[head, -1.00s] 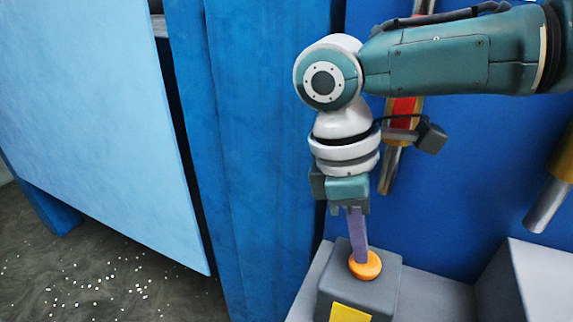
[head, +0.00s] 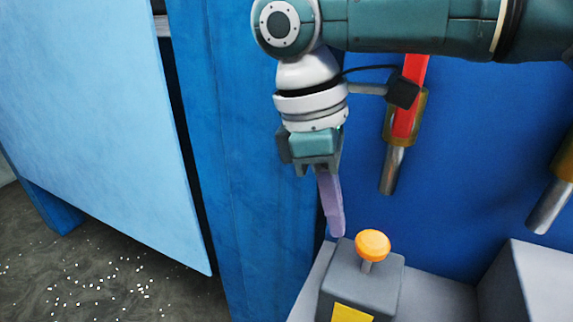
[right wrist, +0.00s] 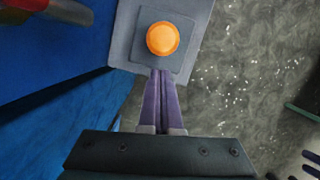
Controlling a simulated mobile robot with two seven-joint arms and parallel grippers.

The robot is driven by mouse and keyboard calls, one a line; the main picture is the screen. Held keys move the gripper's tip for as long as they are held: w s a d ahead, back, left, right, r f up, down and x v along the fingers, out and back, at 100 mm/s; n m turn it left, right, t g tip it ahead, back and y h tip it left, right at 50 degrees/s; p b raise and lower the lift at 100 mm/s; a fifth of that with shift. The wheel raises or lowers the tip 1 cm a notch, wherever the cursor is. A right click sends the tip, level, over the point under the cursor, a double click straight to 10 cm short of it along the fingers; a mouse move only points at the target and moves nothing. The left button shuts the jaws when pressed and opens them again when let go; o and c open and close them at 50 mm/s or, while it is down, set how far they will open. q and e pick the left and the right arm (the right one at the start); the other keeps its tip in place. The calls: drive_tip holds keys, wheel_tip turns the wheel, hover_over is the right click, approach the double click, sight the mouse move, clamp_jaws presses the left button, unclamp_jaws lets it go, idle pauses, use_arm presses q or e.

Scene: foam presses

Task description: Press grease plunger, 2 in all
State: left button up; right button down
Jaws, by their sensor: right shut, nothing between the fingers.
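The grease plunger (head: 373,245) is an orange round knob on a thin metal stem. It stands raised above a grey block (head: 362,279) with a yellow label on its front. My right gripper (head: 338,234) is shut and empty, its purple fingers pointing down just left of the knob in the head view, apart from it. In the right wrist view the shut fingers (right wrist: 160,72) end just below the orange knob (right wrist: 162,38) in the picture. My left gripper is not in view.
A blue panel rises behind the block, with a red-and-brass cylinder (head: 407,115) and another brass-and-metal cylinder (head: 549,205) on it. A grey box (head: 540,285) stands to the right. A light blue panel (head: 100,120) fills the left, above speckled floor.

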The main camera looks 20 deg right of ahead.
sight(371, 239)
drive_tip(key=v, duration=0.7)
drive_tip(key=s+d+p, duration=0.1)
drive_tip(key=p, duration=0.3)
drive_tip(key=s+d+p, duration=0.1)
drive_tip(key=d+p, duration=0.1)
drive_tip(key=p, duration=0.3)
drive_tip(key=shift+s+r, duration=0.15)
drive_tip(key=b+x, duration=0.7)
